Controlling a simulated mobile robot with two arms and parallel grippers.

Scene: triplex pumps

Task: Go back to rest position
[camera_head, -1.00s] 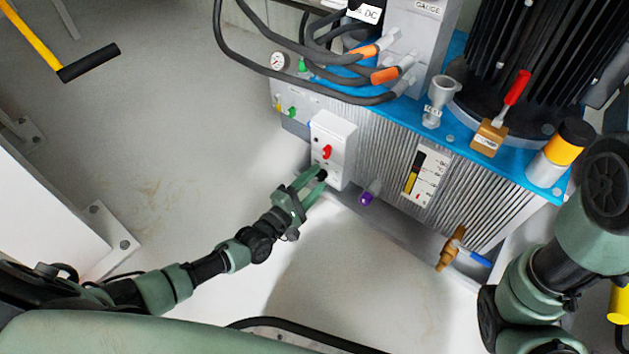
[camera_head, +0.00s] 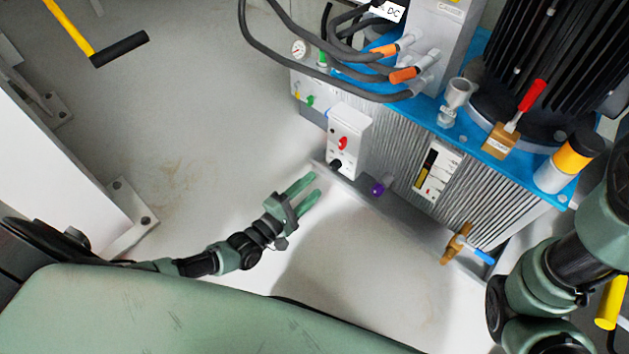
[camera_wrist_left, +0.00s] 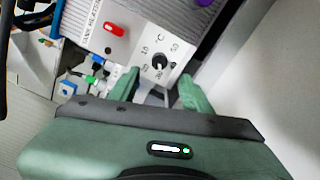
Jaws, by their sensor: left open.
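My left gripper (camera_head: 306,190) is open and empty over the pale floor, with its two green fingers apart. It points at the white control box (camera_head: 348,140) on the pump unit, with a clear gap between them in the head view. The box has a red switch (camera_head: 342,143) and a black knob (camera_head: 335,164) below it. In the left wrist view the black knob (camera_wrist_left: 159,62) lies ahead between the fingers, and the red switch (camera_wrist_left: 114,29) is up and to the left. My right arm is at the right edge of the head view; its gripper is out of frame.
The pump unit has a ribbed tank (camera_head: 400,150), a blue top, black hoses and a red-handled valve (camera_head: 532,96). A purple cap (camera_head: 380,186) and a brass tap (camera_head: 455,243) stick out low. A white frame (camera_head: 80,190) stands at the left. The floor between is clear.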

